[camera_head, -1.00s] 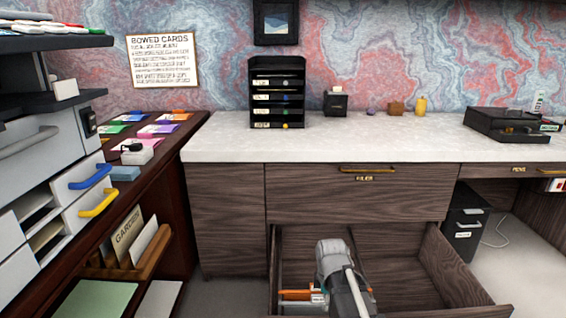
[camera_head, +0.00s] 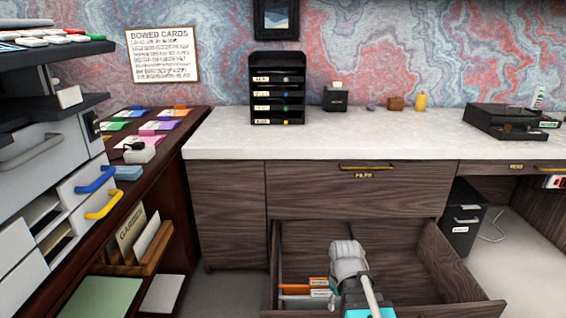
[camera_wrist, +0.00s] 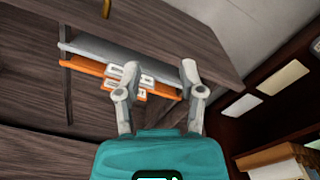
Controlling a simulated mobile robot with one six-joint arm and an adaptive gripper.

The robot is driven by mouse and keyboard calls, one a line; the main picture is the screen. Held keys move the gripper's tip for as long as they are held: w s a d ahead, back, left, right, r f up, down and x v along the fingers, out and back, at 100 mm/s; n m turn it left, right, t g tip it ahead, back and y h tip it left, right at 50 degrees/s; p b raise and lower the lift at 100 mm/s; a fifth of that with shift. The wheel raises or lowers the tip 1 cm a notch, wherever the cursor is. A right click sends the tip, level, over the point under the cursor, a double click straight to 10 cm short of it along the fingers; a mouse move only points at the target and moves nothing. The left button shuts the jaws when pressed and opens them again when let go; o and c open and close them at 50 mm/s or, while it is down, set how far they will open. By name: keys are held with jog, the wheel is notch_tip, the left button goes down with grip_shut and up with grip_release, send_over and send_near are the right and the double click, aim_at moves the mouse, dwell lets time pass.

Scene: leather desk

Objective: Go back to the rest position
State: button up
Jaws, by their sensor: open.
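My arm (camera_head: 350,265) reaches down over the open lower drawer (camera_head: 440,265) in the head view; the fingertips are hidden there. In the wrist view my gripper (camera_wrist: 157,85) is open, its two grey fingers spread apart with nothing held between them. An orange folder (camera_head: 318,282) and a grey folder (camera_head: 298,298) stand in the left part of the drawer. In the wrist view the orange folder (camera_wrist: 90,70) and the grey folder (camera_wrist: 100,52) lie beyond the fingers, with white label tabs. I cannot tell the exact gap between fingers and folders.
The closed upper drawer (camera_head: 400,195) with a brass handle is above the open one. The white counter (camera_head: 330,140) carries a black tray tower (camera_head: 278,90). A dark side desk (camera_head: 190,170) with a card rack (camera_head: 140,260) stands at left. Space above the open drawer looks free.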

notch_tip(320, 180, up, 40)
jog(key=s+d+m+p, duration=0.1)
jog(key=m+p, duration=0.4)
jog(key=p, duration=3.4)
jog(key=shift+s+d+m+p, duration=0.2)
jog(key=shift+s+m+p, duration=0.2)
jog(key=shift+s, duration=0.5)
